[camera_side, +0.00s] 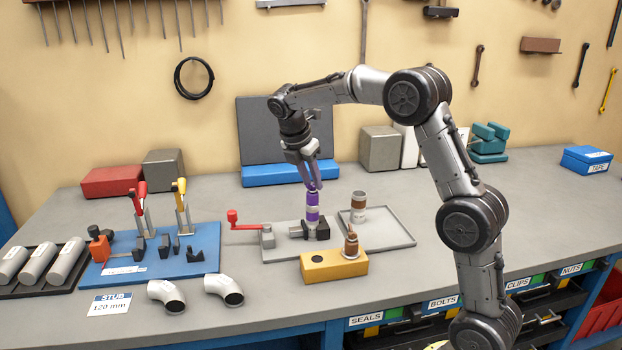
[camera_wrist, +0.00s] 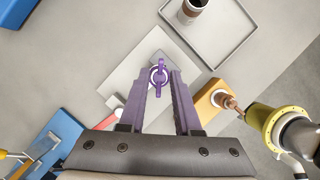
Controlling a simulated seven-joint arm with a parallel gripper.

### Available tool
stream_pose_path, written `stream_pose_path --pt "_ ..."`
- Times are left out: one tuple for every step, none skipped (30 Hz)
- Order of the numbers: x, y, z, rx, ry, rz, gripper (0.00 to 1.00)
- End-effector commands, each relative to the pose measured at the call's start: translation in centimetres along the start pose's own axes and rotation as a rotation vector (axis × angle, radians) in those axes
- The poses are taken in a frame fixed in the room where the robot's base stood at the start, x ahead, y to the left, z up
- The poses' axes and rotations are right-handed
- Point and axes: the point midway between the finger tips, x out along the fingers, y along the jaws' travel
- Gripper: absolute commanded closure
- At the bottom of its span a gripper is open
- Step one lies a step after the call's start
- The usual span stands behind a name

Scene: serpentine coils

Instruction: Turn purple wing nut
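The purple wing nut (camera_wrist: 159,77) shows in the wrist view as a narrow upright bar across a round, pale-centred ring. In the side view, an upright purple cylinder with a pale band (camera_side: 312,209) stands in a dark clamp on a grey plate (camera_side: 283,252); the nut at its top is hard to make out behind the fingers. My gripper (camera_side: 313,184) points down right above the cylinder. In the wrist view its two purple-grey fingers (camera_wrist: 159,88) are apart, one on each side of the nut, with visible gaps. I cannot tell the exact height of the fingertips against the nut.
A red-handled crank (camera_side: 234,218) is left of the clamp. A yellow block (camera_side: 333,266) with a copper-coloured fitting stands in front. A grey tray (camera_side: 388,234) with a brown-and-white cylinder (camera_side: 358,207) is at right. A blue fixture board (camera_side: 150,258) lies left.

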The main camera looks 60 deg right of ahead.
Motion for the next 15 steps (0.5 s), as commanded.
stream_pose_path --pt "-0.02 0.01 0.00 0.000 0.000 0.000 0.79" --pt "-0.02 0.00 0.00 0.000 0.000 0.000 0.84" --pt "-0.02 0.00 0.00 0.000 0.000 0.000 0.91" --pt "-0.02 0.00 0.00 0.000 0.000 0.000 0.97" --pt "-0.03 0.00 0.00 0.000 0.000 0.000 1.00" --pt "-0.03 0.00 0.00 0.000 0.000 0.000 1.00" --pt "-0.03 0.00 -0.01 0.000 0.000 0.000 1.00" --pt "-0.03 0.00 0.00 0.000 0.000 0.000 1.00" --pt "-0.04 0.00 0.00 0.000 0.000 0.000 1.00" --pt "-0.04 0.00 0.00 0.000 0.000 0.000 1.00" --pt "-0.04 -0.01 0.00 0.000 0.000 0.000 1.00" --pt "-0.05 -0.01 -0.01 0.001 0.000 0.000 1.00" --pt "-0.04 0.00 -0.01 0.001 0.000 -0.001 1.00" --pt "-0.05 0.00 -0.01 0.003 0.000 -0.001 1.00" --pt "-0.05 0.01 -0.01 0.007 0.000 -0.003 1.00"
